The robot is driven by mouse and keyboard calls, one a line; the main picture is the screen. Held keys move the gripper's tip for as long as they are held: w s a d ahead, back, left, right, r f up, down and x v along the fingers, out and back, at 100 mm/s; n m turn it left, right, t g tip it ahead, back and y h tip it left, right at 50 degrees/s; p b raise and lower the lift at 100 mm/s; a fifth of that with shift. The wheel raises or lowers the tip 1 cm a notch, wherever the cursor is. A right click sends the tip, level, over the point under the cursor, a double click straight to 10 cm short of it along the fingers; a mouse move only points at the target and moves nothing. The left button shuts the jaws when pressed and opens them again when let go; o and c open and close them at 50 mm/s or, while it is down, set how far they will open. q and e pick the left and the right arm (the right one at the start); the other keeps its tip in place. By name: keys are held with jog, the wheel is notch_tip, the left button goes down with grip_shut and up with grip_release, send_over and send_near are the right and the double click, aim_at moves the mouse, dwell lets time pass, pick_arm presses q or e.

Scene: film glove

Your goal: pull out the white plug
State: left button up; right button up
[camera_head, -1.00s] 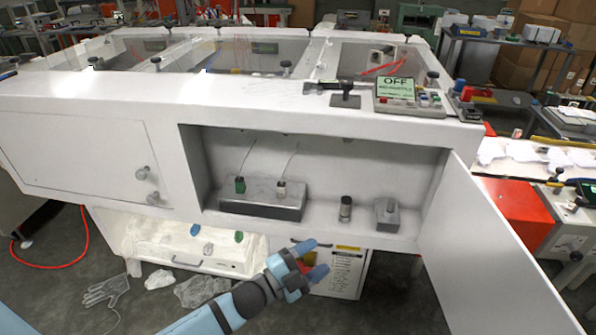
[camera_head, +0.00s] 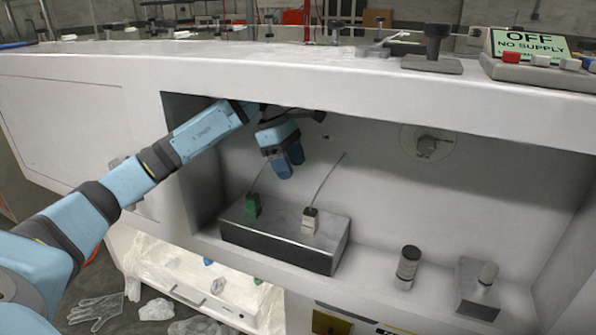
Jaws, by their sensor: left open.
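The white plug (camera_head: 309,220) stands upright in the top of a grey socket block (camera_head: 280,249) inside the open compartment, with a thin cable rising from it. A green plug (camera_head: 252,206) stands in the same block to its left, also with a cable. My left gripper (camera_head: 290,166) is inside the compartment, above and behind the block, fingers pointing down. It is open and empty, apart from both plugs and above the gap between them. My right gripper is not in view.
A dark cylinder (camera_head: 408,267) and a small grey block with a knob (camera_head: 479,288) stand on the compartment floor to the right. The cabinet's upper front edge (camera_head: 330,88) hangs over the opening. A panel reading OFF (camera_head: 540,47) sits on top.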

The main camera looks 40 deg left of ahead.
aim_at(311, 211)
pick_arm(q)
jog(key=b+x, duration=0.3)
jog(key=x, duration=1)
jog(key=shift+d+f+b, duration=0.2)
jog(key=shift+b, duration=0.15)
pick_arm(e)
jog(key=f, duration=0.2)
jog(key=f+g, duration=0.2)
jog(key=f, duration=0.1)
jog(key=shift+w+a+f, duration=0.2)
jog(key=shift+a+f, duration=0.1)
pick_arm(q)
jog(key=c, duration=1)
jog(key=shift+r, duration=0.1)
jog(key=shift+w+r, duration=0.1)
jog(key=shift+r, duration=0.15)
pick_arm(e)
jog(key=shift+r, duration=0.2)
pick_arm(q)
jog(key=shift+r+p, duration=0.2)
jog(key=shift+p, duration=0.1)
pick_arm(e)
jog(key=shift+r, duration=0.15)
pick_arm(q)
jog(key=shift+r+p, duration=1.2)
jog(key=shift+r, duration=0.5)
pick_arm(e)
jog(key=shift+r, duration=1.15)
